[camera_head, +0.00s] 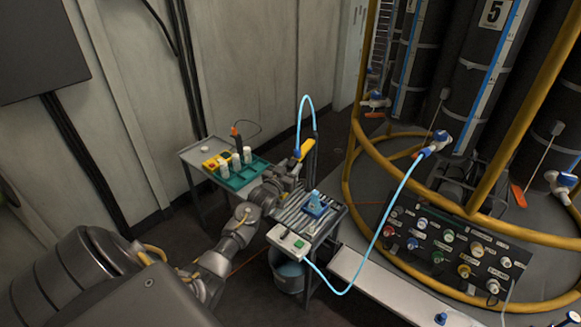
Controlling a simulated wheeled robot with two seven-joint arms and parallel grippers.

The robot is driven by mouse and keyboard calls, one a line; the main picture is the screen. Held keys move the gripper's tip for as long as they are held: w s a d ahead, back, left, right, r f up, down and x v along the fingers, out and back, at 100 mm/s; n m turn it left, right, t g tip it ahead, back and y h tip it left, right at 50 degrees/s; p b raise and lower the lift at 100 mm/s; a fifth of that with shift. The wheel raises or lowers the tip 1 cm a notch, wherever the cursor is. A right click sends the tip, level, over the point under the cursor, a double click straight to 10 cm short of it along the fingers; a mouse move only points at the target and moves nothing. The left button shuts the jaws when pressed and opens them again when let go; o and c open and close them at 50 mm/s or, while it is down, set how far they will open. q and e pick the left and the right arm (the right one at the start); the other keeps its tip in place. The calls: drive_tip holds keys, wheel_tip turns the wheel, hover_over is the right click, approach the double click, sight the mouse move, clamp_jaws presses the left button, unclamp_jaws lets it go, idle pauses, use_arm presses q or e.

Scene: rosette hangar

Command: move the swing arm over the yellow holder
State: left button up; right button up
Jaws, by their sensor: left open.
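A dark upright post (313,165) stands at the back of the small slatted table. A yellow bar (304,149) is by its top, and a light-blue hose (306,97) arches above it; this looks like the swing arm. My left gripper (294,167) is close below the yellow bar and is open. I cannot tell whether it touches the bar. A blue fixture (316,207) is on the slatted table. My right gripper is out of view.
A control box (288,242) is on the slatted table's front edge, above a bucket (288,275). A yellow-railed frame and a connector panel (450,250) stand right.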

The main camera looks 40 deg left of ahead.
use_arm(q)
clamp_jaws()
idle(0.3)
